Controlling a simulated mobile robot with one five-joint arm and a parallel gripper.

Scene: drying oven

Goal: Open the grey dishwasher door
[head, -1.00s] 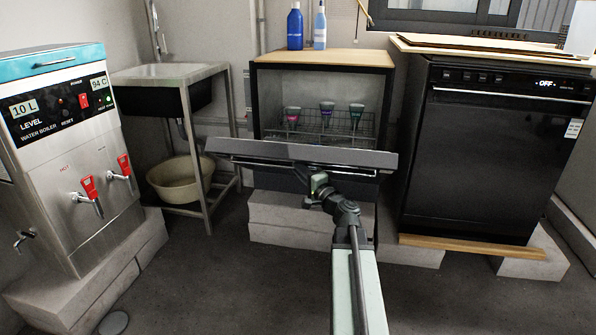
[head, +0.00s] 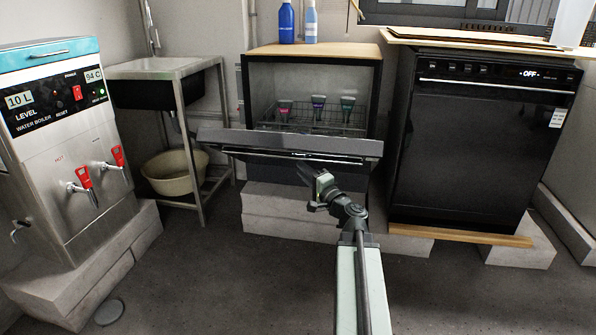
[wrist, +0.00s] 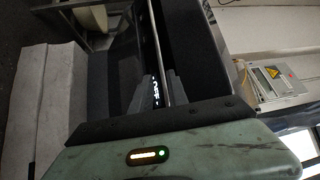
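The grey dishwasher door (head: 230,140) is partly open, tilted outward below the lit cavity of the wood-topped cabinet in the head view. Its thin bar handle (head: 285,154) runs along the door's front face and also shows in the wrist view (wrist: 160,42). My gripper (head: 307,171) is in front of the door, just below the handle. In the wrist view my two dark fingers (wrist: 157,92) stand apart, with lit lettering and the bar's end showing between them. Whether they touch the bar or door is unclear.
A rack (head: 275,117) with several coloured cups is inside the dishwasher. A black dishwasher (head: 480,150) stands to the right, a steel sink (head: 165,68) and water boiler (head: 65,150) to the left. The dishwasher rests on concrete blocks (head: 275,205). The floor in front is clear.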

